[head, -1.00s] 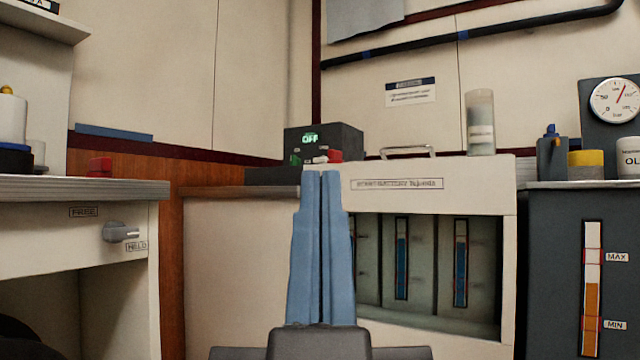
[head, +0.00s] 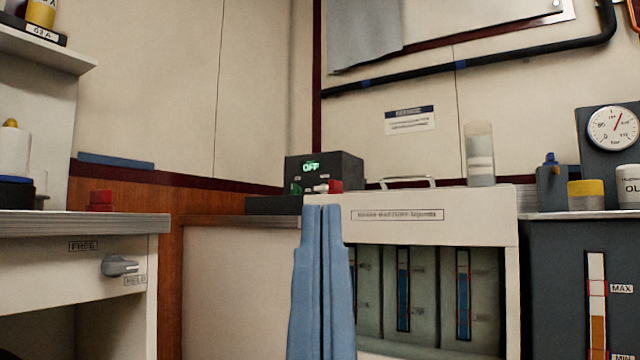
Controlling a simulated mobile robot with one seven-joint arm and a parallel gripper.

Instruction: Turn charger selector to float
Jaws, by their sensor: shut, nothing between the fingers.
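The charger (head: 347,168) is a dark box at the back centre. Its green display reads OFF. A small pale selector knob (head: 321,188) shows low on its front, beside a red part (head: 336,186); the selector's markings are too small to read. My gripper (head: 322,207) is shut and empty, its two blue fingers pointing up together. The fingertips appear just below the selector in the picture; I see no contact with it. The lower front of the charger is partly close behind the fingertips.
A cream battery cabinet (head: 480,203) with level gauges stands right of my gripper, with a metal handle and a clear cylinder (head: 480,155) on top. A counter with a grey latch knob (head: 119,265) is at left. A dark tank (head: 560,290) stands at right.

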